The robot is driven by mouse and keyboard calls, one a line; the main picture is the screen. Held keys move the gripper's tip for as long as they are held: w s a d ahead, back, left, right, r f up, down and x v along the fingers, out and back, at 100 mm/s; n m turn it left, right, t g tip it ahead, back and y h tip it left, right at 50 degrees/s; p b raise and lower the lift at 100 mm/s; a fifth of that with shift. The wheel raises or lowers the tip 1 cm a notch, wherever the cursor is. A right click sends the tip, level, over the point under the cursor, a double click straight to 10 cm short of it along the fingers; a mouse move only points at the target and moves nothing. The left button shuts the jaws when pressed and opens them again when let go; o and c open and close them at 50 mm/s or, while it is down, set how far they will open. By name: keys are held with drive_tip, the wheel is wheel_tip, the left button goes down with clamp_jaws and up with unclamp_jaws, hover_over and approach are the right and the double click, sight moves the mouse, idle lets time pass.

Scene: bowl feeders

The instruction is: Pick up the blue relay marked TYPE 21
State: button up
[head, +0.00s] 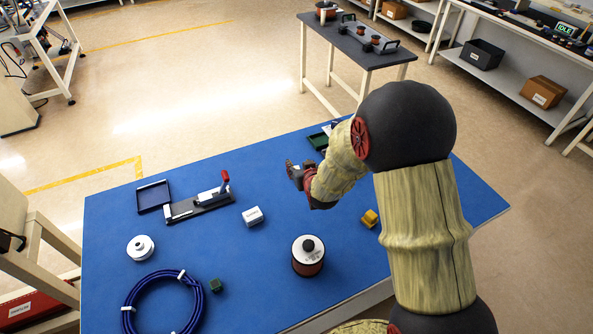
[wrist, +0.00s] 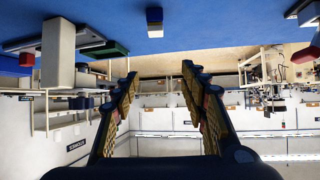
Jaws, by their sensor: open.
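In the wrist view, which appears upside down, a small blue block with a pale end (wrist: 154,14) stands on the blue table top. It may be the relay; no marking can be read. It lies beyond my open fingers, roughly in line with the gap between them and apart from them. In the head view, my gripper (head: 295,176) is over the blue table (head: 215,255), pointing away from the arm. I cannot make out a blue relay there; my gripper and arm hide part of the table. My gripper (wrist: 158,78) is open and empty in the wrist view.
A green tray (head: 318,141) is near the far edge.

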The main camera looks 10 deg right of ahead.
drive_tip(key=shift+t, duration=0.8)
drive_tip(key=f, duration=0.2)
drive_tip(key=f+p, duration=0.1)
drive_tip(key=f, duration=0.5)
drive_tip(key=shift+w+a, duration=0.1)
drive_tip(key=shift+w, duration=0.25)
drive_tip(key=shift+x, duration=1.45)
drive_tip(key=x, duration=0.1)
drive_tip(key=b+x, duration=0.1)
drive_tip(key=x, duration=0.3)
drive_tip(key=shift+d+f+b, duration=0.1)
drive_tip(key=shift+d+b, duration=0.25)
drive_tip(key=shift+d, duration=0.05)
drive_tip(key=c, duration=1.1)
clamp_jaws()
